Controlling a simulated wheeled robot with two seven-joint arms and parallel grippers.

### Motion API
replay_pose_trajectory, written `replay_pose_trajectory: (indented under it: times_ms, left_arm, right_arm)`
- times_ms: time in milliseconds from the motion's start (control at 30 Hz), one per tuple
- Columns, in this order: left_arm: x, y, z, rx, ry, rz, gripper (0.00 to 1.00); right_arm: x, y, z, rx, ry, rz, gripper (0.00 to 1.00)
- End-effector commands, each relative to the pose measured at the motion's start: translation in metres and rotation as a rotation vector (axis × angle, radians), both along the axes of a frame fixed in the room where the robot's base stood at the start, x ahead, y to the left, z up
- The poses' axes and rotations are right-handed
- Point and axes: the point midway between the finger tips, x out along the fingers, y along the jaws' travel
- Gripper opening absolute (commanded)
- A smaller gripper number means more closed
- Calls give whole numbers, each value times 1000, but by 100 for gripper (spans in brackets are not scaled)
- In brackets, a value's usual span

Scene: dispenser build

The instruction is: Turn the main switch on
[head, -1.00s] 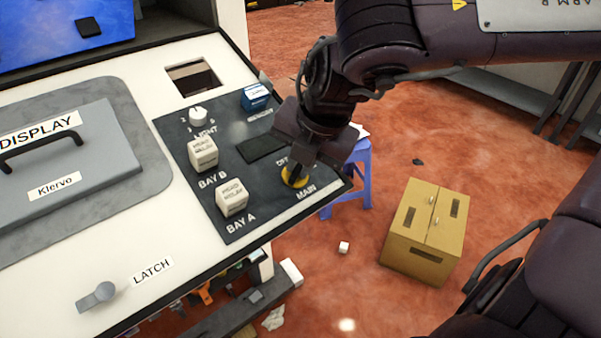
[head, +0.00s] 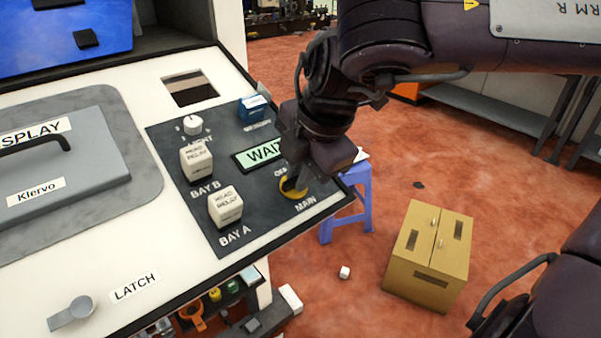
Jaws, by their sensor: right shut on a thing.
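The main switch (head: 292,189) is a round yellow base on the dark control panel (head: 236,216), above the label MAIN. My right gripper (head: 294,183) is shut on the switch's knob, which its fingers mostly hide. Part of the OFF label shows beside the gripper. A small screen (head: 258,154) on the panel is lit pale green and reads WAIT, its right end covered by my gripper. My left gripper is not in view.
White relay blocks sit at BAY A (head: 225,206) and BAY B (head: 196,160). A light knob (head: 192,124) and a blue block (head: 252,108) stand behind them. A latch knob (head: 72,312) is at the lower left. A cardboard box (head: 428,258) and a blue stool (head: 347,205) stand on the floor.

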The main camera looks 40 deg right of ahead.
Motion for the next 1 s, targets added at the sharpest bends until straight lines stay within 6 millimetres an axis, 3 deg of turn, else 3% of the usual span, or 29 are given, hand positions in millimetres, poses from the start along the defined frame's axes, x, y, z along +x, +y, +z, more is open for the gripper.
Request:
replay_pose_trajectory:
  times_ms: [300,333,500,800,1000]
  left_arm:
    - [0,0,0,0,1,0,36]
    - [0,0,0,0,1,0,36]
    - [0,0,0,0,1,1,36]
    - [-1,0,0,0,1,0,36]
    - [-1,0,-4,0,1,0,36]
  right_arm:
    - [1,0,1,1,-2,-5,0]
    - [1,0,1,1,-2,-5,12]
    - [0,0,1,1,-2,-4,33]
    - [0,0,3,1,-1,-2,33]
    - [-10,-1,27,2,-7,-3,33]
